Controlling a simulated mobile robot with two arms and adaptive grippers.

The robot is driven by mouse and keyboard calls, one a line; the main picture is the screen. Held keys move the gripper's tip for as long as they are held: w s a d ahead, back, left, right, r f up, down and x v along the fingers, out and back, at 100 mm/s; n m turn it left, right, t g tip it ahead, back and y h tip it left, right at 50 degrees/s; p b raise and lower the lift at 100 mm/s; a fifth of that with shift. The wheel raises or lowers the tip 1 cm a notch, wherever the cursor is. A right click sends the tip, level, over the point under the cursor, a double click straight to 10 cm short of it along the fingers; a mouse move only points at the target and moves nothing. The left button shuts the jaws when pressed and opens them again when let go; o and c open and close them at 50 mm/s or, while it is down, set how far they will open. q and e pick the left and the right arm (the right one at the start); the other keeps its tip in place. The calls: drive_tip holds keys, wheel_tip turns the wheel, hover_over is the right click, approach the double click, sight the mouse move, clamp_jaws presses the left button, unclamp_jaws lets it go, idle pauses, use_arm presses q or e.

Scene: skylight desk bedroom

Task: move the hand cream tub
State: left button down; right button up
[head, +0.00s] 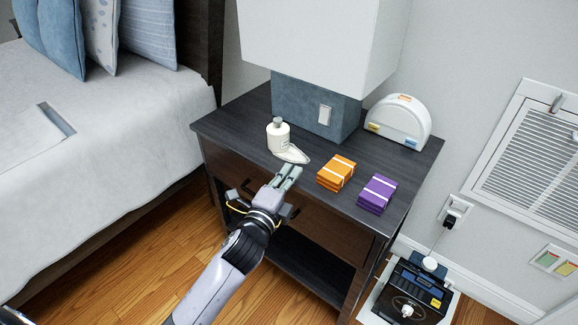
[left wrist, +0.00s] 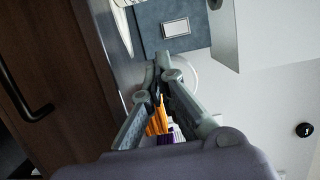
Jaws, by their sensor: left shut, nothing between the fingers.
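A small white tub-like container (head: 278,137) with a grey top stands upright on the dark nightstand (head: 228,127); it looks like the hand cream tub, but its label is too small to read. A flat white pointed piece (head: 292,155) lies against its front right side. My left gripper (head: 290,171) is shut and empty, just in front of the pointed piece at the nightstand's front edge. In the left wrist view its fingertips (left wrist: 163,62) meet, with a partly cut-off white object (left wrist: 122,28) beyond them. My right gripper is not in view.
An orange stack (head: 337,173) and a purple stack (head: 377,194) lie right of the gripper. A lamp with a blue-grey base (head: 303,104) and a white rounded box (head: 398,121) stand behind. The bed (head: 100,130) is at left. Some nightstand top is bare at left.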

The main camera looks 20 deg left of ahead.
sight(278, 139)
use_arm(q)
drive_tip(key=w, duration=0.5)
drive_tip(key=w+d+b, duration=0.1)
drive_tip(key=w, duration=0.2)
drive_tip(key=shift+w+f, duration=0.1)
drive_tip(key=shift+w, duration=0.2)
drive_tip(key=a, duration=0.1)
drive_tip(key=w+a, duration=0.1)
drive_tip(key=a, duration=0.1)
drive_tip(key=shift+w, duration=0.25)
drive_tip(key=shift+w+a, duration=0.15)
drive_tip(key=shift+a, duration=0.2)
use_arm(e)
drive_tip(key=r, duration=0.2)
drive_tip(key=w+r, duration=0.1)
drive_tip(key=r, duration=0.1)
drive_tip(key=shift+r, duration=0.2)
